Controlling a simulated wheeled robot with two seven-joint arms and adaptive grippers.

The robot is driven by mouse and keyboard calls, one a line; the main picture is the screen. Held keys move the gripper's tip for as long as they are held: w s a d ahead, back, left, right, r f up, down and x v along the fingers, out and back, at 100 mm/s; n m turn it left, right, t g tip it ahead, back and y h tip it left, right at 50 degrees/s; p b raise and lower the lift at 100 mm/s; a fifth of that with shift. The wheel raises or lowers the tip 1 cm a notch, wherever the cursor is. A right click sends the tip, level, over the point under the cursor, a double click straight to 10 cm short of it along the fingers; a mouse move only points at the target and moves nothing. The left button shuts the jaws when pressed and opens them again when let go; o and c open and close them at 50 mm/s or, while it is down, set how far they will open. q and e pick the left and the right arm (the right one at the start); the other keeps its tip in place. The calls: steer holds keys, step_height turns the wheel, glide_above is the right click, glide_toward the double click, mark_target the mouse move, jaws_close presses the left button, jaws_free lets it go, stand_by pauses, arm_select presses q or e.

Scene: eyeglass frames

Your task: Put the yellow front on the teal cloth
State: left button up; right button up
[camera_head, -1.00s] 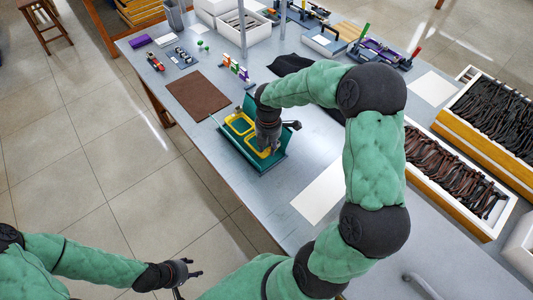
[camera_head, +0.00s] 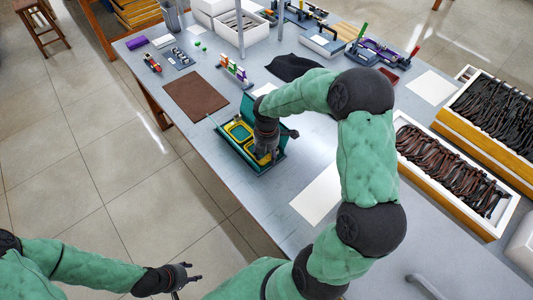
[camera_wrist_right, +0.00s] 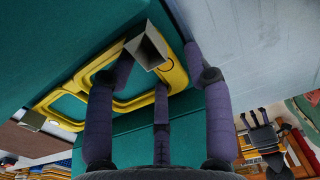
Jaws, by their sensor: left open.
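The yellow front (camera_head: 238,131), two joined rims, lies over a teal surface (camera_head: 263,169) with a raised teal back side, near the table's left edge. My right gripper (camera_head: 267,155) is down at the front's nearer rim and hides part of it. In the right wrist view the yellow front (camera_wrist_right: 178,78) passes between and behind the gripper's spread purple fingers (camera_wrist_right: 160,88); a grey hollow block (camera_wrist_right: 149,50) covers part of the rim. Whether the fingers press on the front is unclear. My left gripper (camera_head: 190,278) is open and empty, over the floor off the table.
A brown mat (camera_head: 196,95) lies left of the teal surface, with a rack of coloured pieces (camera_head: 234,72) behind. A black cloth (camera_head: 293,67) lies further back. White sheets (camera_head: 318,195) and trays of dark and brown frames (camera_head: 440,165) lie on the right.

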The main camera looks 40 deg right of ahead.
step_height(320, 180, up, 12)
steer(key=p, duration=0.4)
steer(key=shift+r, duration=0.15)
steer(key=shift+p, duration=0.3)
stand_by(0.4)
